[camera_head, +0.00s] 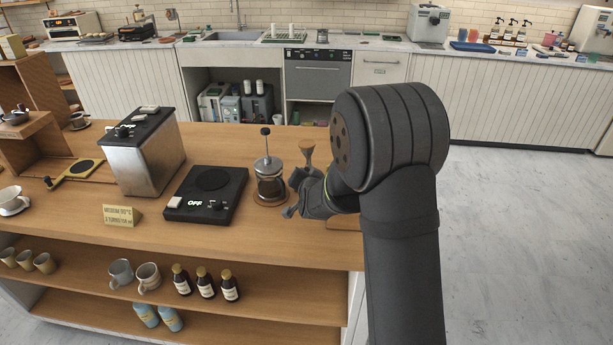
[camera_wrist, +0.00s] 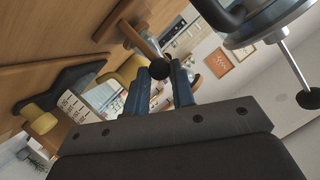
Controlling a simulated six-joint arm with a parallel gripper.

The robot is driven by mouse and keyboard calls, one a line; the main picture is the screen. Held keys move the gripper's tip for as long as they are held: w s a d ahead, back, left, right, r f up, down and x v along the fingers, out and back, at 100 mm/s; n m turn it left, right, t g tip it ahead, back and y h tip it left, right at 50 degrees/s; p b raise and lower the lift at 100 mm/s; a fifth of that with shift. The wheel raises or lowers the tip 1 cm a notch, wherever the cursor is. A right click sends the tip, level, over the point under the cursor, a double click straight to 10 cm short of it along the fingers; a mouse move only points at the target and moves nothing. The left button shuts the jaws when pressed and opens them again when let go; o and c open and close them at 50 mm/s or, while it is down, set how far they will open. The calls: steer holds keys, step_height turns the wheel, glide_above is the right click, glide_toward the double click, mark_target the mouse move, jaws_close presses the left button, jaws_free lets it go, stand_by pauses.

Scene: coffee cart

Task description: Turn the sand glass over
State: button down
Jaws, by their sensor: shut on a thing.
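The sand glass (camera_head: 307,151) shows in the head view as a small wooden-coloured shape, wide at the top and narrowing downward, just right of the French press. My gripper (camera_head: 301,181) is at its lower part, which the fingers hide. In the wrist view my gripper (camera_wrist: 159,80) has its two blue fingers close around a small thing with a dark round part between the tips. It is shut on the sand glass. The fingers come in from the right, low over the counter. Where the sand lies inside the glass cannot be told.
The French press (camera_head: 269,184) stands close on the left; its lid and plunger knob (camera_wrist: 309,98) show in the wrist view.

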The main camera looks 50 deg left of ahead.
steer(key=shift+m, duration=0.4)
stand_by(0.3)
steer(key=c, duration=1.2)
jaws_free()
steer(key=shift+c, duration=0.2)
steer(key=v, duration=1.7)
steer(key=shift+d, duration=0.35)
steer(key=shift+w, duration=0.1)
